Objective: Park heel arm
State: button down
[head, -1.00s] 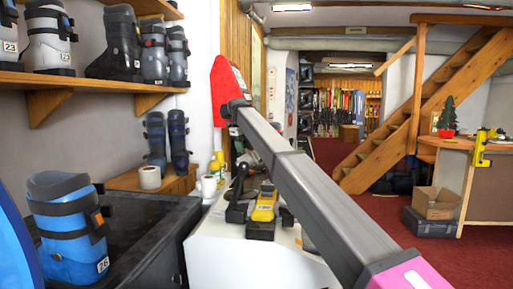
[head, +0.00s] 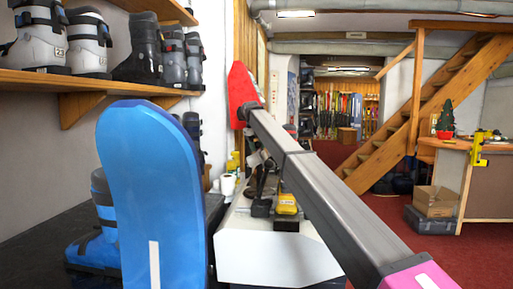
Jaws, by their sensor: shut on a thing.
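A black lever with a rounded end (head: 262,185) stands on the white bench (head: 275,250), beside a yellow and black device (head: 287,204). The lever may be the heel arm, but it is small and partly behind my arm, so I cannot tell for sure.
A tall blue board (head: 155,190) stands close at left and hides part of a blue boot (head: 98,240). More boots sit on a wooden shelf (head: 90,82). A white roll (head: 227,184) is behind the bench. Red carpet (head: 440,262) is open at right, before a cardboard box (head: 433,202).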

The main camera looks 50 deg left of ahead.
jog(key=shift+a, duration=0.1)
jog(key=c, duration=0.7)
grip_release()
jog(key=shift+r, duration=0.15)
jog(key=r, duration=0.3)
jog(key=s+r, duration=0.1)
jog(key=r, duration=0.3)
jog(key=s+r, duration=0.1)
jog(key=r, duration=0.2)
jog(key=shift+s+a+r, duration=0.1)
jog(key=shift+a+r, duration=0.1)
jog(key=shift+a, duration=0.1)
